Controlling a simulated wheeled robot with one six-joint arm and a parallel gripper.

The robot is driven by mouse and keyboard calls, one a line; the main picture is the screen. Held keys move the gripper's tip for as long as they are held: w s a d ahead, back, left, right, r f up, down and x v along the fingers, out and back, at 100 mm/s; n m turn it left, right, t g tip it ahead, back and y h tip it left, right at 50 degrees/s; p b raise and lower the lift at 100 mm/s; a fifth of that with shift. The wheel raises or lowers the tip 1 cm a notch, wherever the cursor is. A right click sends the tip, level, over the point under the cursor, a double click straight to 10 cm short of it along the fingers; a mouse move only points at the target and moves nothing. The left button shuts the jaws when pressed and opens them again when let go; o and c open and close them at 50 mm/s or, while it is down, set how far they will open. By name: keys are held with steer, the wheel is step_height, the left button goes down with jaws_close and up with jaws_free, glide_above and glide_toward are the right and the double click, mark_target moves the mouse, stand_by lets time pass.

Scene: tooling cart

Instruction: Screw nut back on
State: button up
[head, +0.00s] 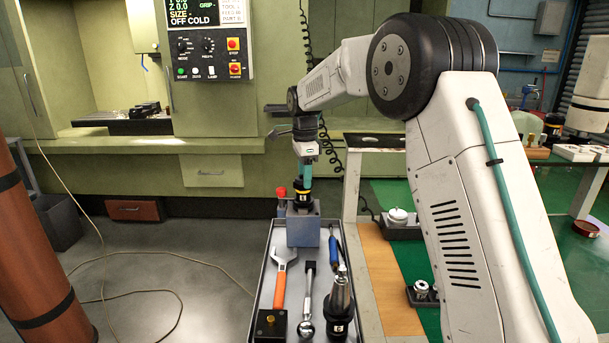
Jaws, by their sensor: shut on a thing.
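My gripper (304,171) points straight down over the far end of the cart tray. Its teal fingers close at the top of a black tool holder with a yellow band (303,189). The holder stands upright in a blue-grey block (303,231). The nut is small and mostly hidden between the fingers, so its seating on the holder cannot be made out.
The grey tray (257,290) also holds an orange-handled wrench (281,279), a long steel tool (308,297), a blue-handled tool (333,252) and a black block with a brass knob (269,324). A red-topped item (281,192) stands beside the blue-grey block. A machine control panel (208,45) is behind.

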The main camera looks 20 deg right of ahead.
steer(key=m, duration=0.6)
steer(key=shift+s+r, duration=0.1)
steer(key=o, duration=1.3)
steer(key=shift+c, duration=0.2)
